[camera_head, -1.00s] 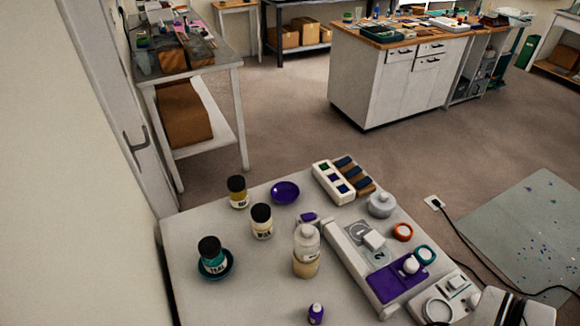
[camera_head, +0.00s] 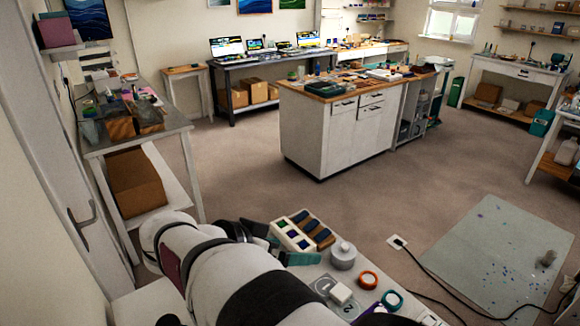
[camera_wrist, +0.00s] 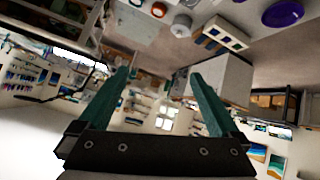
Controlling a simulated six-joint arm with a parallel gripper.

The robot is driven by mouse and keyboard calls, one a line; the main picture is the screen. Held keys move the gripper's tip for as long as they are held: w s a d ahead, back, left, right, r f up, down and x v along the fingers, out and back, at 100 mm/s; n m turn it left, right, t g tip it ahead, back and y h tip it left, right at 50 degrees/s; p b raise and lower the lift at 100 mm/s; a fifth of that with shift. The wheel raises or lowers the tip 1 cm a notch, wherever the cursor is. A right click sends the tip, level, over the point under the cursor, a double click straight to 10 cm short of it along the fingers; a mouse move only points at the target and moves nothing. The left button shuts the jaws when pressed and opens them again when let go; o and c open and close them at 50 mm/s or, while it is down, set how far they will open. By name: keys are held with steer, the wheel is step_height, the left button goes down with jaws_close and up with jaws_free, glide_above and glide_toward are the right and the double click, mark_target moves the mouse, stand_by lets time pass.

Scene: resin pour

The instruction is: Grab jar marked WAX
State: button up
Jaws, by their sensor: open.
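I do not see the jar marked WAX now. My arm covers most of the near table in the head view, and no labelled jar shows there or in the wrist view. My gripper (camera_wrist: 161,76) is open and empty in the wrist view, its two teal fingers spread wide with nothing between them. In the head view, my gripper (camera_head: 282,245) is partly visible beside the sample rack, above the table (camera_head: 312,272).
The sample rack (camera_head: 294,232) with coloured blocks stands at the table's far edge. A grey lidded pot (camera_head: 343,256), orange ring (camera_head: 368,280) and teal ring (camera_head: 392,300) are to its right. A purple dish (camera_wrist: 283,14) shows in the wrist view. A white island (camera_head: 335,135) stands beyond.

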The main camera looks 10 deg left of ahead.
steer(key=a+f+n+t+y, duration=0.2)
steer(key=a+t+y, duration=0.25)
steer(key=a, duration=1.35)
step_height(320, 180, down, 16)
steer(key=f, duration=0.1)
steer(key=shift+t+h, duration=0.35)
steer(key=shift+h, duration=0.1)
steer(key=x, duration=0.2)
steer(key=a+x, duration=0.1)
steer(key=x, duration=0.4)
steer(key=shift+w+f, duration=0.1)
steer(key=shift+w, duration=0.4)
jaws_close()
